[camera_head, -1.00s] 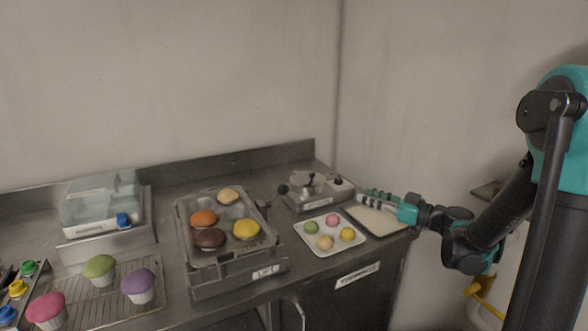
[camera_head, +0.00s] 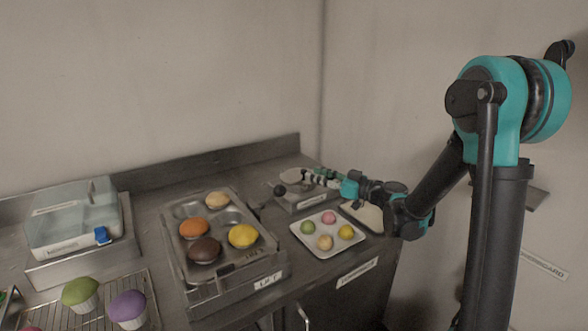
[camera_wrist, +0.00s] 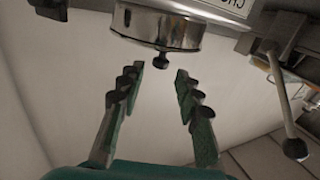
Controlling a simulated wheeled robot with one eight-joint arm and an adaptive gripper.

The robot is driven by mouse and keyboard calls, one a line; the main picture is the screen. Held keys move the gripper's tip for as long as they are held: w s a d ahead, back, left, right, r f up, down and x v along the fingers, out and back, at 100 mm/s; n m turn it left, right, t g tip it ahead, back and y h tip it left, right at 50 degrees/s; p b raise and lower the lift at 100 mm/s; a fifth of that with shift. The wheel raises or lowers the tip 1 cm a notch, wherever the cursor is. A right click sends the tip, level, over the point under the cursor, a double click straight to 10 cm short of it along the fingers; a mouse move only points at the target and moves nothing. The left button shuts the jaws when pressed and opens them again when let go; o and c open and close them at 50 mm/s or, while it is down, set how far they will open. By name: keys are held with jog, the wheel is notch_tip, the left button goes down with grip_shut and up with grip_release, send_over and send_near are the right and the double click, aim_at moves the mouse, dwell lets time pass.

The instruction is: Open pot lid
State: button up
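A small metal pot with a lid (camera_head: 294,175) sits on a low grey stand at the back of the counter's right end; my gripper partly hides it. In the wrist view the shiny round pot (camera_wrist: 155,26) is at the top, with a dark knob (camera_wrist: 161,60) pointing down in the picture. My gripper (camera_head: 308,178) is beside the pot. In the wrist view my gripper (camera_wrist: 159,72) is open, its two toothed fingers apart and nothing between them. The knob is just beyond the fingertips, roughly centred on the gap.
A white tray (camera_head: 303,233) with several coloured balls is in front of the stand. A cream-topped tray (camera_head: 372,222) lies under my arm at the right. A metal tray (camera_head: 228,267) of buns stands left. A lever with a round knob (camera_wrist: 294,149) is right of my fingers in the wrist view.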

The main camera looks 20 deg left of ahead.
aim_at(295, 174)
jog(key=x, duration=0.9)
jog(key=shift+a, duration=0.1)
grip_shut()
